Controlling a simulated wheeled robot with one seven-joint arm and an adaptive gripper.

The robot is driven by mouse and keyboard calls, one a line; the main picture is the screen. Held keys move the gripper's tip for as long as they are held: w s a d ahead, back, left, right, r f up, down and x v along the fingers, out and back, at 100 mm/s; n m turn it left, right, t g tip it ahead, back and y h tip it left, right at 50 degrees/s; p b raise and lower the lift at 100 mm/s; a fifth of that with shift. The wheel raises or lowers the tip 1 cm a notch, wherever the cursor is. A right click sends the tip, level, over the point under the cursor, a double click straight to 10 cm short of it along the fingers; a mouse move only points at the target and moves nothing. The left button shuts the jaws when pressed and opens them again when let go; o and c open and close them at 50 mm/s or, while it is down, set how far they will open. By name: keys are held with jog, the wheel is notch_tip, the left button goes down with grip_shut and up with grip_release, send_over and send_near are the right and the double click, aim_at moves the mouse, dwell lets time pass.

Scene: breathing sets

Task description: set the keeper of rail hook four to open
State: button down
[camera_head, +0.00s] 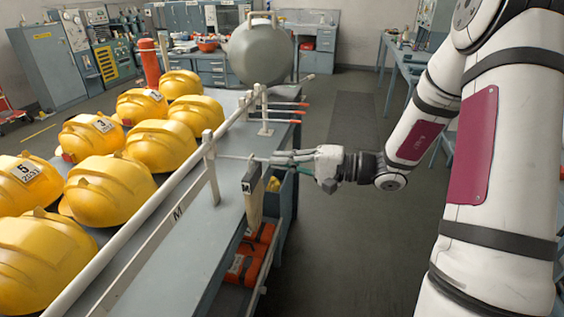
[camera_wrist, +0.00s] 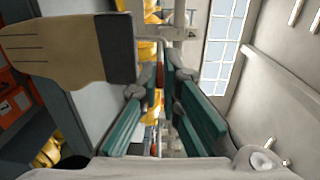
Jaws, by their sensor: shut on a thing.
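My gripper (camera_head: 276,158) is at the outer side of the pale rail (camera_head: 180,198), at the end of a thin hook rod (camera_head: 234,157). In the wrist view its teal fingers (camera_wrist: 160,78) are closed around a small red piece (camera_wrist: 160,74), which looks like the hook's keeper. The fingers hide most of it, so I cannot tell how it is set. Several more hook rods with red tips (camera_head: 300,104) stick out farther along the rail.
A tan hanging piece with a dark tag (camera_head: 253,195) is just below my gripper; it fills the upper left of the wrist view (camera_wrist: 65,52). Yellow helmets (camera_head: 110,188) crowd the bench. Orange cases (camera_head: 254,255) lie on a shelf below. The floor (camera_head: 350,240) to the right is clear.

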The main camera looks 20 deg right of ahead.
jog(key=c, duration=1.8)
grip_release()
jog(key=v, duration=1.2)
jog(key=shift+a, duration=0.15)
